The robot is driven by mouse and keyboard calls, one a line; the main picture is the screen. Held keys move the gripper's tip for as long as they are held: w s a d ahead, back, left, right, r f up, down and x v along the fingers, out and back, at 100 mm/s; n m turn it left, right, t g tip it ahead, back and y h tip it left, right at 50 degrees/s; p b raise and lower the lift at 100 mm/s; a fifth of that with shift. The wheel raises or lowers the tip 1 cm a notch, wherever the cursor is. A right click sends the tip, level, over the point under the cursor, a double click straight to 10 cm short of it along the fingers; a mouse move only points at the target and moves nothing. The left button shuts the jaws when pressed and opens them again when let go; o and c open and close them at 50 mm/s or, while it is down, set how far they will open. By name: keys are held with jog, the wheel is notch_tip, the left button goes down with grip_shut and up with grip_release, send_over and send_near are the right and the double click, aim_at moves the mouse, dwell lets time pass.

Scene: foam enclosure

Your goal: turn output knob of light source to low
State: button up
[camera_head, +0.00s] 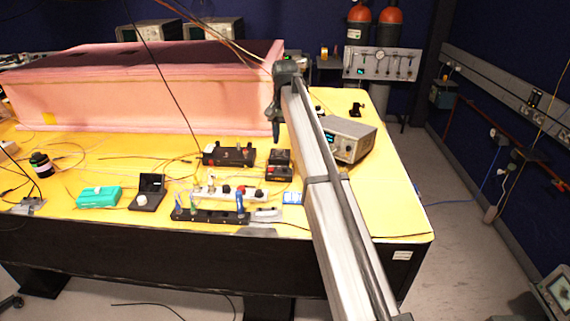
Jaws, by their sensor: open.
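A grey box-shaped instrument (350,135) stands on the yellow table right of my arm and looks like the light source. Its front panel faces the viewer and is partly hidden by my arm. Its output knob is too small to make out, so I cannot tell its setting. My gripper (276,133) hangs at the far end of the long arm, left of the instrument and apart from it in the picture. It points down above the table and is open, with nothing seen in it. Its fingers are small and dark.
A pink foam enclosure (150,105) fills the back left of the yellow table (385,205). Black boxes (229,156), a power strip (225,193) and a green box (98,197) lie left of my arm among loose cables. The table's right front corner is clear.

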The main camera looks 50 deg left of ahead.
aim_at(285, 167)
notch_tip(285, 167, down, 10)
dwell(0.5)
jog(key=shift+c, duration=0.2)
grip_shut()
